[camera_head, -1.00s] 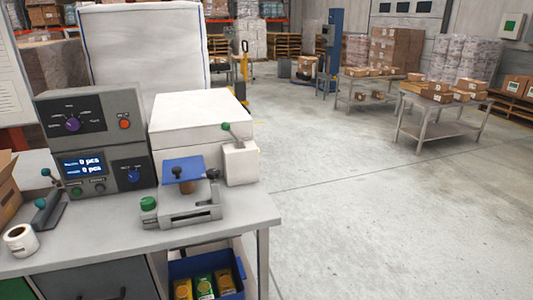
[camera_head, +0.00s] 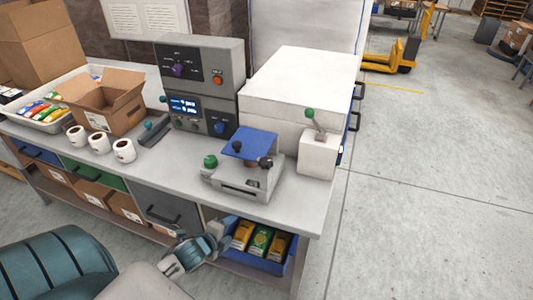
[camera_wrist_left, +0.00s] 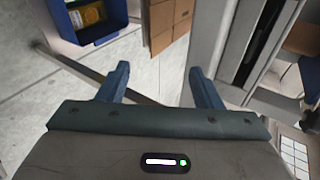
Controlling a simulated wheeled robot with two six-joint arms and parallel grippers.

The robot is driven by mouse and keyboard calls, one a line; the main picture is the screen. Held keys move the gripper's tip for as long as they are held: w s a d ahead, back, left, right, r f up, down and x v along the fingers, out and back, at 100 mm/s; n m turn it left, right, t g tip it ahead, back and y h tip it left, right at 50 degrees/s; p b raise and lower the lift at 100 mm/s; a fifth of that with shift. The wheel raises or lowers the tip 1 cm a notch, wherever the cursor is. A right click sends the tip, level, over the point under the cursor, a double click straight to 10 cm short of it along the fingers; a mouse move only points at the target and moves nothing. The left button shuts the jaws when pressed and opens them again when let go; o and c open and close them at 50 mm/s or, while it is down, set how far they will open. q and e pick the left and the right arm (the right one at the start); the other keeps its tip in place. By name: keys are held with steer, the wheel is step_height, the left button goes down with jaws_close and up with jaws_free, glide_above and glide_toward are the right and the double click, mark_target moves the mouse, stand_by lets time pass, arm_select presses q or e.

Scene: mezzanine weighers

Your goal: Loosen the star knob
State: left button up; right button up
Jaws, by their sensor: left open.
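A small grey fixture (camera_head: 240,188) with a tilted blue plate (camera_head: 250,144) stands on the bench near its front right corner. It carries a green knob (camera_head: 210,161) at its left, a black knob (camera_head: 265,162) in front of the plate and another dark knob (camera_head: 237,146) on the plate. I cannot tell for certain which is the star knob. My left gripper (camera_head: 190,252) is low in front of the bench, below and left of the fixture, apart from it. In the left wrist view its jaws (camera_wrist_left: 158,78) are open and empty. My right gripper is not in view.
A control box (camera_head: 200,85) and a white machine with a lever (camera_head: 318,155) stand behind and right of the fixture. A blue bin (camera_head: 291,262) with packets sits under the bench. Label rolls (camera_head: 99,142) and an open carton (camera_head: 103,100) are at the left.

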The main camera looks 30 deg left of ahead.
arm_select(q)
step_height(320, 180, up, 7)
steer(key=w+m+t+h, duration=0.1)
steer(key=w+m+t, duration=0.1)
steer(key=m, duration=0.2)
steer(key=m+t+h+p, duration=0.1)
steer(key=m+h, duration=0.9)
steer(key=m, duration=1.2)
glide_toward(266, 161)
steer(key=p+x, duration=0.2)
steer(key=x, duration=0.6)
steer(key=shift+w, duration=0.2)
steer(key=shift+p+x, duration=0.4)
steer(key=shift+x, duration=0.4)
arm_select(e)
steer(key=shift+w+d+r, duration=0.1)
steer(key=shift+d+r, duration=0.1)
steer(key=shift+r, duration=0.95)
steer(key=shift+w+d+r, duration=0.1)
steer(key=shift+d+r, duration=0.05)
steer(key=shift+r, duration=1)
arm_select(q)
steer(key=shift+f, duration=0.15)
steer(key=shift+c, duration=0.5)
